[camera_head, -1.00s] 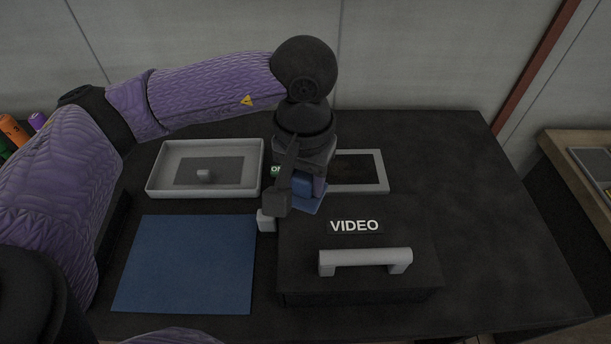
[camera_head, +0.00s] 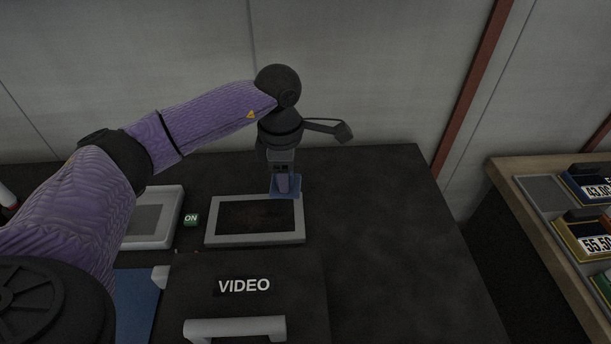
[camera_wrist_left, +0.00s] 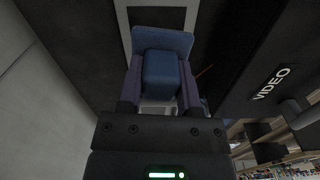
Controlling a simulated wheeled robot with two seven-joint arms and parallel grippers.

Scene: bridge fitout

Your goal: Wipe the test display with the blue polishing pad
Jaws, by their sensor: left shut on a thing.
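The test display (camera_head: 213,232) lies flat on the table, a grey frame around a dark screen with faint brownish marks. In the left wrist view, part of its frame (camera_wrist_left: 122,14) shows beyond the pad. My left gripper (camera_head: 284,182) points down at the display's far edge, right of its middle. It is shut on the grip block (camera_wrist_left: 160,72) of the blue polishing pad (camera_head: 291,188). The pad (camera_wrist_left: 163,40) overlaps the far frame in the head view; I cannot tell whether it touches. My right gripper is not in view.
A black box marked VIDEO (camera_head: 245,287) with a grey handle (camera_head: 235,327) stands in front of the display. The table's right side (camera_head: 380,230) is clear. A wall (camera_head: 370,60) rises behind.

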